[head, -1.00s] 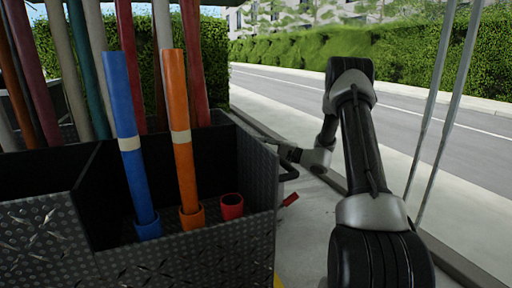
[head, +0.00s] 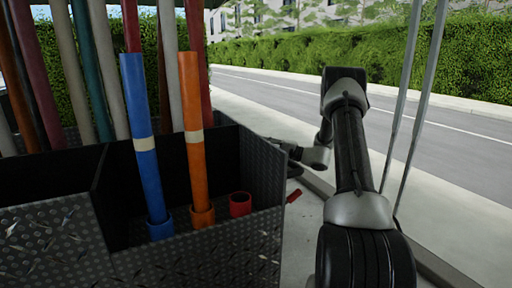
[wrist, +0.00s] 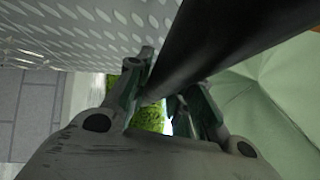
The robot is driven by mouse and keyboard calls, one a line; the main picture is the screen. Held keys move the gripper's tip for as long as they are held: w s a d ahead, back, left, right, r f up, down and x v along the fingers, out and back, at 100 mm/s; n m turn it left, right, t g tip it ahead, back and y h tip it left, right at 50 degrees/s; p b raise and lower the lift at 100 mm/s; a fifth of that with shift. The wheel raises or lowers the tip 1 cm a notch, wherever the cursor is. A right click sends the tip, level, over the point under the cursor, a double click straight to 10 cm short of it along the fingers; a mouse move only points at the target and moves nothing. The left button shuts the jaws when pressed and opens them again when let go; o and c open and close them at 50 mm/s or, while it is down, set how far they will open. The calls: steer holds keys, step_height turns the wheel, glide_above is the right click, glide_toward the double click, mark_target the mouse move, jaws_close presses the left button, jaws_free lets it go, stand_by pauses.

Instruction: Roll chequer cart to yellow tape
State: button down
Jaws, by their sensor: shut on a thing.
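The chequer cart (head: 215,255) is a dark box of raised-pattern metal plate filling the left of the head view. Its patterned side also shows in the wrist view (wrist: 75,25). My gripper (wrist: 165,100) is shut on a black bar (wrist: 220,40), which looks like the cart's handle and runs close beside the plate. In the head view my gripper is at the cart's right side, with its fingers mostly hidden by the cart wall. No yellow tape shows in the current views.
A blue tube (head: 146,150), an orange tube (head: 193,140) and a short red tube (head: 240,204) stand in the cart's bin. A small red piece (head: 293,196) shows beyond its right edge. Two grey poles (head: 411,110) rise at right. Pavement, road (head: 300,100) and hedge lie beyond.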

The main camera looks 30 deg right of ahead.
steer(key=shift+d+f, duration=0.1)
steer(key=shift+d, duration=2.7)
steer(key=c, duration=1.3)
jaws_free()
steer(key=shift+o, duration=0.2)
steer(key=v, duration=1.2)
steer(key=shift+d, duration=0.15)
